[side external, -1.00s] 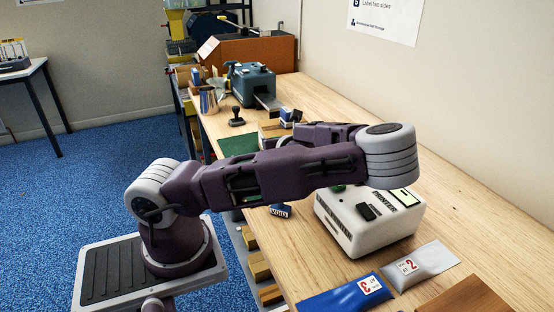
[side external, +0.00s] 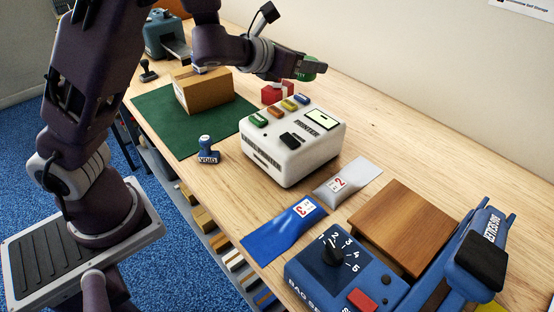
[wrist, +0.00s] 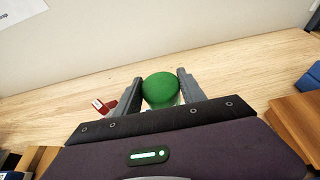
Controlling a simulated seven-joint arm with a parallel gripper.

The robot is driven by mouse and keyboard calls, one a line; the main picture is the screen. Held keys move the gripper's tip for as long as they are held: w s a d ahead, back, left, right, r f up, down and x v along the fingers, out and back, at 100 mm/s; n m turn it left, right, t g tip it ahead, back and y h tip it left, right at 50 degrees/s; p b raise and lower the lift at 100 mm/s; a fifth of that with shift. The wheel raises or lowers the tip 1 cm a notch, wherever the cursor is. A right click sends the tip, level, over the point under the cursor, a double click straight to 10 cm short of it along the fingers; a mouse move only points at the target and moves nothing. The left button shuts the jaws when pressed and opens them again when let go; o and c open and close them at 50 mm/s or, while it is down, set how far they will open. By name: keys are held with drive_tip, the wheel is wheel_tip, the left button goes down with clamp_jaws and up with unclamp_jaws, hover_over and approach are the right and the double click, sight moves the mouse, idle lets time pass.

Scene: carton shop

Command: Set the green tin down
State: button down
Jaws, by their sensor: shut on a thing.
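The green tin (side external: 319,68) is at the end of my gripper (side external: 308,67) in the side view, beyond the white printer. In the wrist view my gripper (wrist: 163,92) is shut with a finger on each side of the green tin (wrist: 160,87), whose rounded green top faces the camera. In the side view the tin appears to be above the wooden bench (side external: 375,128). I cannot tell the exact gap beneath it.
A red item (side external: 277,92) stands near my gripper, left of the tin. The white printer (side external: 293,145) is in front. A carton (side external: 205,92) sits on the green mat (side external: 160,125). A brown board (side external: 402,225) and blue bag sealer lie nearer. Bench right of the tin is clear.

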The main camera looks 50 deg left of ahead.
idle(0.4)
drive_tip(key=r, duration=0.5)
drive_tip(key=shift+a+r, duration=0.15)
drive_tip(key=shift+a, duration=0.05)
drive_tip(key=a+f+n+y, duration=0.1)
drive_tip(key=a+n+y, duration=0.2)
drive_tip(key=a, duration=0.6)
drive_tip(key=n+g+y, duration=1)
drive_tip(key=n+g, duration=0.2)
drive_tip(key=n, duration=0.1)
hover_over(164, 113)
drive_tip(key=shift+t, duration=0.3)
wheel_tip(164, 113, down, 24)
drive_tip(key=shift+f, duration=0.1)
drive_tip(key=shift+f, duration=0.1)
